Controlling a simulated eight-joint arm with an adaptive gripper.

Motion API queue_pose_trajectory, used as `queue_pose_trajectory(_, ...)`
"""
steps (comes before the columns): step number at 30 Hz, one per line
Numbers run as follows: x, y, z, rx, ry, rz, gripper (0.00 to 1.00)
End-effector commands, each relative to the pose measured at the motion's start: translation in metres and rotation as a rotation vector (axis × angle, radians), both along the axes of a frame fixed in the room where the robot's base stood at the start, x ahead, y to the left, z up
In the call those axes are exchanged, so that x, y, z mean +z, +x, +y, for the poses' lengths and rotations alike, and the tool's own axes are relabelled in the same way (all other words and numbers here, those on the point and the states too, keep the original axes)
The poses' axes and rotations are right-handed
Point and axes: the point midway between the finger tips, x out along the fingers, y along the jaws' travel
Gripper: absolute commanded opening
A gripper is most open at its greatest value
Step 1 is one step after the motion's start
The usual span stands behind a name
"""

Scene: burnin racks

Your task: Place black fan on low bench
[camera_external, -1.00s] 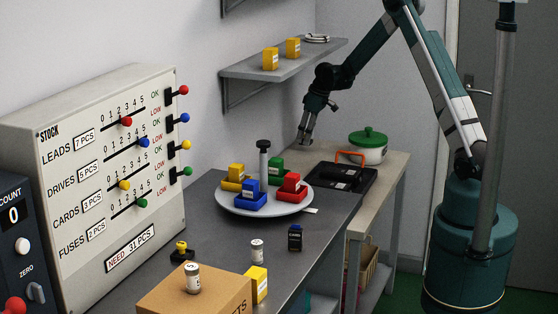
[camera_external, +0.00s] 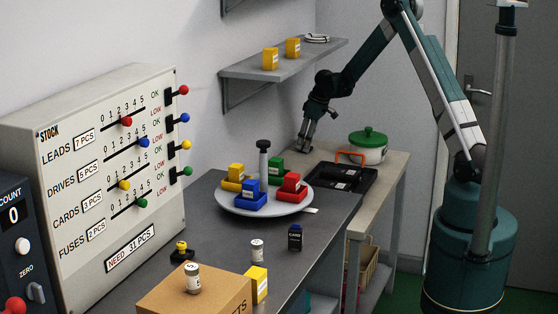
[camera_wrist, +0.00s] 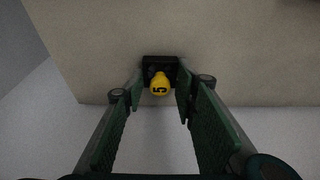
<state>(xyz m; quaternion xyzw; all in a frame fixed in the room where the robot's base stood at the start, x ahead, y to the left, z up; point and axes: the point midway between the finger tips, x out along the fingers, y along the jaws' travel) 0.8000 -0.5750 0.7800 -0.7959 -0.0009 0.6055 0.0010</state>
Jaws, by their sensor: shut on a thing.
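My gripper (camera_external: 303,147) points down over the far left part of the beige-topped bench (camera_external: 392,160), close to the wall. In the wrist view its two green fingers are closed at the tips on a black block with a yellow knob marked 5, which I take to be the black fan (camera_wrist: 160,62). The bench top (camera_wrist: 230,50) lies right behind the fan in that view. I cannot tell if the fan touches it. The fan is not clearly visible in the external view.
A black tray (camera_external: 370,185) with an orange handle and a white pot with green lid (camera_external: 368,148) stand on the beige bench, right of my gripper. The grey bench in front bears a round plate (camera_external: 240,210) with coloured blocks. A wall shelf (camera_external: 285,66) is above left.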

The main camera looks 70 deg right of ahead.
Motion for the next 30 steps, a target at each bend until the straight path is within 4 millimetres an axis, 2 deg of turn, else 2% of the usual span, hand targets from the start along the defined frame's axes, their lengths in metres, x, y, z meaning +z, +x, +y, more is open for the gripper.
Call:
queue_pose_trajectory(2, -0.003, 0.000, 0.000, 0.000, 0.000, 0.000, 0.17)
queue_pose_trajectory(3, -0.002, 0.000, 0.000, 0.000, 0.000, 0.000, 0.33)
queue_pose_trajectory(6, -0.002, 0.000, 0.000, 0.000, 0.000, 0.000, 0.43)
queue_pose_trajectory(20, 0.003, 0.000, 0.000, 0.000, 0.000, 0.000, 0.43)
queue_pose_trajectory(30, 0.038, -0.010, 0.000, 0.000, 0.000, 0.000, 0.43)
